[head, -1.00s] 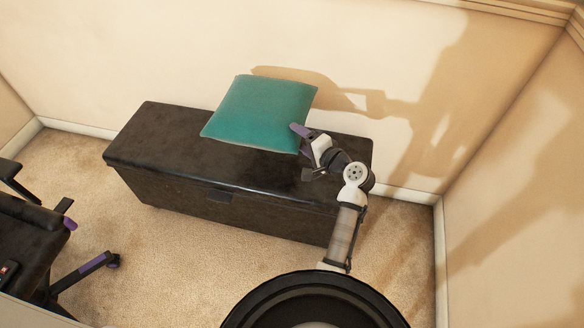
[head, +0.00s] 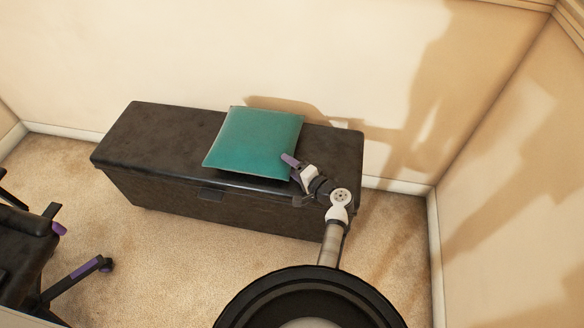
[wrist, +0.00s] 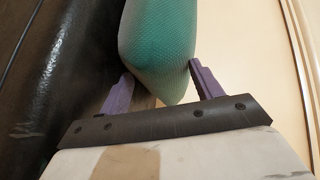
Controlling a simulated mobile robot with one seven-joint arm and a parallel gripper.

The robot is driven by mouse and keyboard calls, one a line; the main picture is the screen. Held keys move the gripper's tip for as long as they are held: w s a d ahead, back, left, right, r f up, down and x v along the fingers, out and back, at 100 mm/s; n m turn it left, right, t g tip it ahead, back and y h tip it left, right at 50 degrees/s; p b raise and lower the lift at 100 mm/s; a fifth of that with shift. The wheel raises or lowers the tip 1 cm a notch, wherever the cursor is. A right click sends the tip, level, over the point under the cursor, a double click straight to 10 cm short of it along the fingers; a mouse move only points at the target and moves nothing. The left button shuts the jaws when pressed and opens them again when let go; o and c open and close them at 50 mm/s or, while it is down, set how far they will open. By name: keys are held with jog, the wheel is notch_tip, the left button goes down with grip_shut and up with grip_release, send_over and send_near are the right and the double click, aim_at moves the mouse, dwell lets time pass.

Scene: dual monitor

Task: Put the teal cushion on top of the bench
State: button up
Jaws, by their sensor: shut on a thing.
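The teal cushion (head: 255,142) is at the top of the black bench (head: 150,137), right of the bench's middle, near its front edge. Whether its underside touches the bench top cannot be told for sure; it looks very close to it. My gripper (head: 292,164) is at the cushion's front right corner, shut on it. In the wrist view the cushion (wrist: 160,50) has its corner between the two purple fingers of my gripper (wrist: 158,88), and the dark bench surface (wrist: 60,80) shows close on the left.
A black office chair with purple parts (head: 85,275) stands at the lower left. The wall (head: 200,50) runs close behind the bench. Carpet (head: 180,270) lies clear in front of the bench. The bench top left of the cushion is bare.

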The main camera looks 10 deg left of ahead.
jog(key=o, duration=1.1)
jog(key=shift+c, duration=0.2)
jog(key=v, duration=1.2)
